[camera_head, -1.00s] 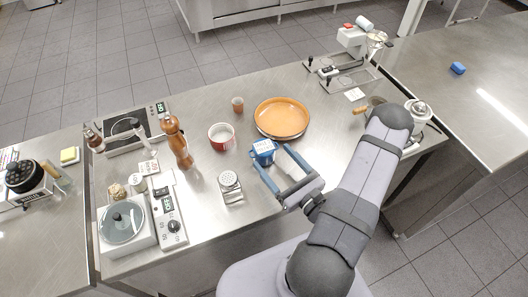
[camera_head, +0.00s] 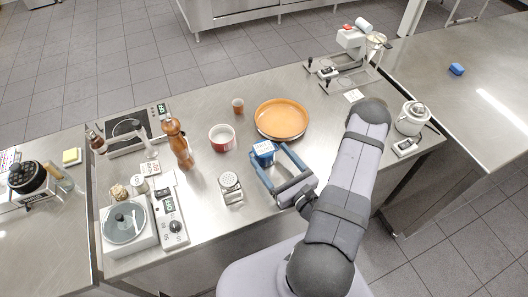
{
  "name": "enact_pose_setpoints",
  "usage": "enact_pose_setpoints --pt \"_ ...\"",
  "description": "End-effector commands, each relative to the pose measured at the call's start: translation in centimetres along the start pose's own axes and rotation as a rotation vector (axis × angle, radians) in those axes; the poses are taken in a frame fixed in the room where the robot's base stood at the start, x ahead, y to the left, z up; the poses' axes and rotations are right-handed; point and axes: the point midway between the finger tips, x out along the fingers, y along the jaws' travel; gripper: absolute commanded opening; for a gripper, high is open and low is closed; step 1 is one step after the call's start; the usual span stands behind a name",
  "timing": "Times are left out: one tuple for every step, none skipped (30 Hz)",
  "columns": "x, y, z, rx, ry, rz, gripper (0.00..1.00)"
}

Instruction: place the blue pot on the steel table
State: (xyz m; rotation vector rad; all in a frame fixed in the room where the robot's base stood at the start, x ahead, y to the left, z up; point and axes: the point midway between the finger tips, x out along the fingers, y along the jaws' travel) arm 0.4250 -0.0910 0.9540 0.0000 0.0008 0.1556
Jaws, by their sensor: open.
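The blue pot (camera_head: 263,148), a small blue thing with a white patch on top, is on the middle steel table (camera_head: 325,122), in front of the orange pan. My gripper (camera_head: 269,157) is open, with its blue-grey fingers spread at the pot's near side. The tips reach close beside the pot. Whether they touch it cannot be told. The pot's lower part is partly hidden by the fingers. Another steel table (camera_head: 452,110) stands at the right and one at the left.
An orange pan (camera_head: 282,117), a red-and-white bowl (camera_head: 222,137) and a small brown cup (camera_head: 238,105) stand behind the pot. A shaker (camera_head: 230,186) stands to its left, then a wooden mill (camera_head: 178,145) and scales (camera_head: 171,217). A white kettle (camera_head: 413,118) stands right of my arm.

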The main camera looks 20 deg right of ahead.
Motion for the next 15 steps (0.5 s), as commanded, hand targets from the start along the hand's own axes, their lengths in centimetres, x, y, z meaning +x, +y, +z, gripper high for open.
enact_pose_setpoints --pt "0.4 0.2 0.3 0.000 -0.001 0.005 0.78" --pt "0.7 0.2 0.3 0.000 -0.001 0.006 0.78" --pt "1.1 0.3 0.3 0.000 -0.002 0.006 0.78" --pt "1.4 0.4 0.3 -0.001 -0.002 0.006 0.78" --pt "1.7 0.4 0.3 0.000 -0.001 0.006 0.78" --pt "2.1 0.4 0.3 -0.001 -0.002 0.006 0.78" --pt "2.4 0.5 0.3 -0.001 -0.002 0.006 0.78" --pt "2.7 0.5 0.3 -0.001 -0.001 0.006 0.78" --pt "3.2 0.5 0.2 -0.001 -0.002 0.006 0.78" --pt "3.5 0.4 0.2 -0.002 -0.001 0.005 0.78" --pt "3.7 0.4 0.1 -0.001 -0.001 0.005 0.78" --pt "4.0 0.4 0.1 -0.001 -0.001 0.004 0.78" --pt "4.2 0.4 0.1 -0.001 -0.001 0.003 0.78" --pt "4.3 0.4 0.1 -0.001 -0.001 0.003 0.78" --pt "4.5 0.4 0.0 0.000 -0.001 0.003 0.78"
